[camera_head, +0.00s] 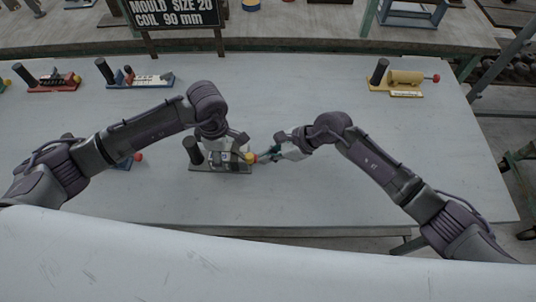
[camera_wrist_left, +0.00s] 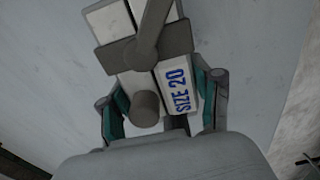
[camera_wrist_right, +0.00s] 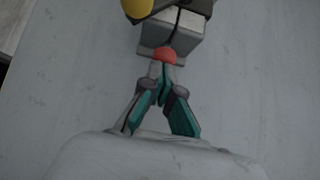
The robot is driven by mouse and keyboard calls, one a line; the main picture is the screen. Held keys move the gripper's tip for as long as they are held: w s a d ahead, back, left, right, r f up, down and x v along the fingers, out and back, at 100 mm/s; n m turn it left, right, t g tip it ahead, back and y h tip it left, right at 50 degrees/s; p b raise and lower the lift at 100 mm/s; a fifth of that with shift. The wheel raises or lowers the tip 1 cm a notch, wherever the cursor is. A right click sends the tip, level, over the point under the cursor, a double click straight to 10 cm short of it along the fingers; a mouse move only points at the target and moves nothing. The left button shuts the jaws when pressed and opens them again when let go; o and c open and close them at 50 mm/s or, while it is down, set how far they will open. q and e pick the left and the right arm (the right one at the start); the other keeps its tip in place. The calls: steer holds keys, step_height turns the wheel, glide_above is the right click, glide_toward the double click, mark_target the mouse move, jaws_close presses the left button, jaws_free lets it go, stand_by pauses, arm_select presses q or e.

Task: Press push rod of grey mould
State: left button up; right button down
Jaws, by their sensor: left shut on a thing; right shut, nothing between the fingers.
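The grey mould (camera_head: 222,170) stands on the table in the middle of the head view, with a dark upright post (camera_head: 192,149) at its left end. In the left wrist view the mould carries a white label (camera_wrist_left: 179,90) reading SIZE 20. My left gripper (camera_head: 236,150) is shut on the mould body, one finger on each side. The push rod's red knob (camera_wrist_right: 166,55) sticks out at the mould's right end. My right gripper (camera_wrist_right: 161,70) is closed and empty, its fingertips right at the knob; the exact contact is hard to tell. Most of the rod is hidden.
A sign (camera_head: 172,13) at the back reads MOULD SIZE 20, COIL 90 mm. A red mould (camera_head: 54,82) and a blue mould (camera_head: 140,80) stand at back left, a yellow mould (camera_head: 400,83) at back right. Another blue mould is partly behind my left arm.

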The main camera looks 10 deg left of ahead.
arm_select(q)
steer(key=shift+d, duration=0.15)
arm_select(e)
steer(key=d, duration=0.4)
steer(key=shift+w+d, duration=0.2)
steer(key=v, duration=0.9)
steer(key=shift+r, duration=0.35)
steer(key=shift+d, duration=0.1)
arm_select(q)
steer(key=o, duration=1.7)
steer(key=shift+o, duration=0.2)
